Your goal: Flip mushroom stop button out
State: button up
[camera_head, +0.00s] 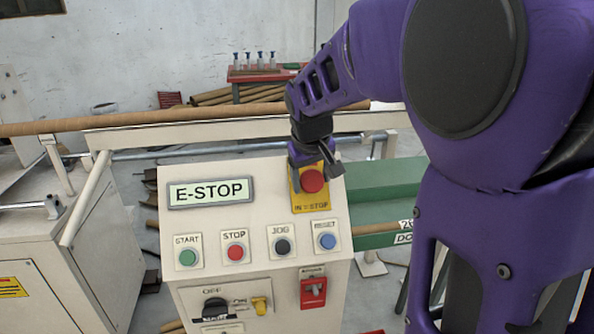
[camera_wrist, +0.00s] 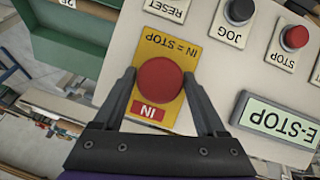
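The red mushroom stop button (camera_head: 312,181) sits on a yellow plate (camera_head: 312,203) marked "IN = STOP" at the upper right of the control panel. My gripper (camera_head: 309,170) is over the plate from behind. In the wrist view its two dark fingers (camera_wrist: 158,78) stand apart, one on each side of the button. A small gap seems to show beside the button; whether a finger touches it I cannot tell.
The E-STOP display (camera_head: 208,192) is left of the button. START (camera_head: 187,257), STOP (camera_head: 235,251), JOG (camera_head: 282,246) and RESET (camera_head: 326,241) buttons line the panel below. A long brown tube (camera_head: 180,119) runs behind the panel. A green machine part (camera_head: 385,190) stands to the right.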

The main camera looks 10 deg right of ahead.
grip_shut()
jog(key=shift+s+r, duration=0.5)
jog(key=shift+o, duration=2.2)
grip_release()
